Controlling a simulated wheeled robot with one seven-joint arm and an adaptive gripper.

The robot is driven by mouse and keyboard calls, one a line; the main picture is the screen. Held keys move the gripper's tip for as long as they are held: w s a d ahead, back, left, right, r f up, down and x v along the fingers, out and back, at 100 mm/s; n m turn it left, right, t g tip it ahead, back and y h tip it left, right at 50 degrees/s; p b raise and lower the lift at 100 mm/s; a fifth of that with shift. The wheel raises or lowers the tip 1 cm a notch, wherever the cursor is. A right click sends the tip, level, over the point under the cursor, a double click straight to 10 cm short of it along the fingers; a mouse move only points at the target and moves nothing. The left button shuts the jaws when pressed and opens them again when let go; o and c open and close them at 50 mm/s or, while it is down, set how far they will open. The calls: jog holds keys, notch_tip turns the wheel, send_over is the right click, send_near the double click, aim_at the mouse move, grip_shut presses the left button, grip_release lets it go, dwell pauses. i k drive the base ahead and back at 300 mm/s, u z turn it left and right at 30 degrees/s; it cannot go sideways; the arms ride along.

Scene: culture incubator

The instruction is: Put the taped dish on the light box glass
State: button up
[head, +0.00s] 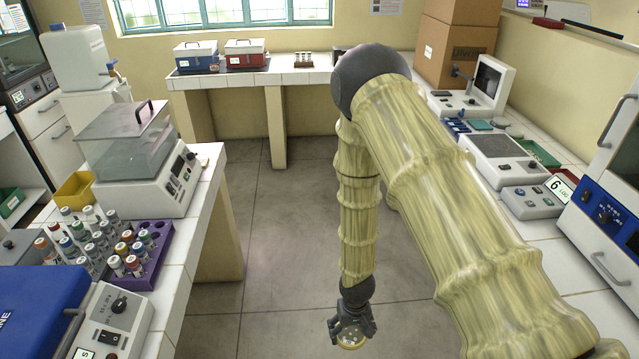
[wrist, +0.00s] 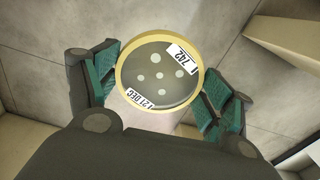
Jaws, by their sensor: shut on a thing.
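My gripper (head: 352,327) hangs over the floor between the two benches, well below bench height in the picture. It is shut on the taped dish (head: 351,343). In the wrist view the dish (wrist: 158,73) is round, with a yellow band around its rim, several pale spots and two white labels reading "742" and "21 DEC". The teal finger pads sit on either side of its rim. A low grey unit with a dark flat panel (head: 498,146) on the right bench may be the light box; I cannot tell for sure.
The right bench also holds a grey button box (head: 532,201), a white device with a screen (head: 485,85) and a blue-and-white cabinet (head: 610,190). The floor between is clear.

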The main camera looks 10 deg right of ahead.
aim_at(497, 145)
jog(key=i, duration=2.7)
jog(key=z, duration=2.05)
